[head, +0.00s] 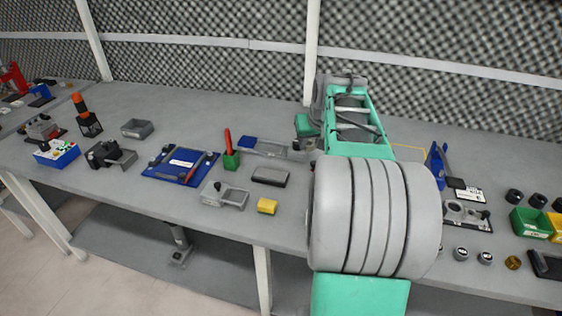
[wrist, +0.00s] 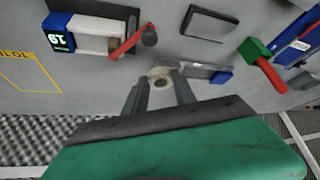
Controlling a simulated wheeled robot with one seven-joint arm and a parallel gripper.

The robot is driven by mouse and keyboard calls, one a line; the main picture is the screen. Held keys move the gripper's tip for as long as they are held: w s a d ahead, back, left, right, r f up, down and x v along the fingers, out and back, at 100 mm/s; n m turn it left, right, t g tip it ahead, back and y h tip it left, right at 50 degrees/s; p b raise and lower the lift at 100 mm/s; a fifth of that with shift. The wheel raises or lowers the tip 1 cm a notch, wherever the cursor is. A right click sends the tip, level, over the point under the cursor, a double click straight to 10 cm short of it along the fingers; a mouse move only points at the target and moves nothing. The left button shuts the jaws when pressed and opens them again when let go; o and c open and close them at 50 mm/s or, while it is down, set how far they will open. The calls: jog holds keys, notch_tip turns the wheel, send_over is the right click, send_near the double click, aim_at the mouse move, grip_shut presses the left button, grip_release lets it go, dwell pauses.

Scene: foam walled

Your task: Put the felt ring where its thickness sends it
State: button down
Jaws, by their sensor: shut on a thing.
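A small pale felt ring (wrist: 160,76) with a dark hole sits between the fingertips of my gripper (wrist: 160,88) in the wrist view. The fingers are shut on it, above the grey bench. In the head view my arm hides the ring and the fingertips. A blue and white device with a lit green readout (wrist: 60,40) stands at the upper left of the wrist view; its digits are hard to read at this angle. A red lever (wrist: 131,42) and a dark round knob (wrist: 149,36) are beside it. Green (head: 528,224) and yellow (head: 557,228) bins stand at the far right of the head view.
A blue tray (head: 181,165) lies farther left. A yellow outline (wrist: 28,68) marks bare bench. A foam wall (head: 200,70) closes the back.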

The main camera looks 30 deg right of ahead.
jog(key=w+a+f, duration=0.2)
jog(key=w+f, duration=0.1)
jog(key=w, duration=0.1)
send_over(281, 166)
jog(key=s, duration=0.2)
jog(key=f, duration=0.4)
jog(key=shift+s+a+f, duration=0.1)
jog(key=shift+s+a, duration=0.05)
jog(key=shift+a, duration=0.15)
jog(key=shift+w+a+f, duration=0.1)
jog(key=shift+w+f, duration=0.05)
jog(key=shift+f, duration=0.8)
jog(key=shift+w+f, duration=0.1)
jog(key=shift+f, duration=0.8)
jog(key=shift+f, duration=0.1)
jog(key=shift+f, duration=0.15)
jog(key=c, duration=1)
grip_release()
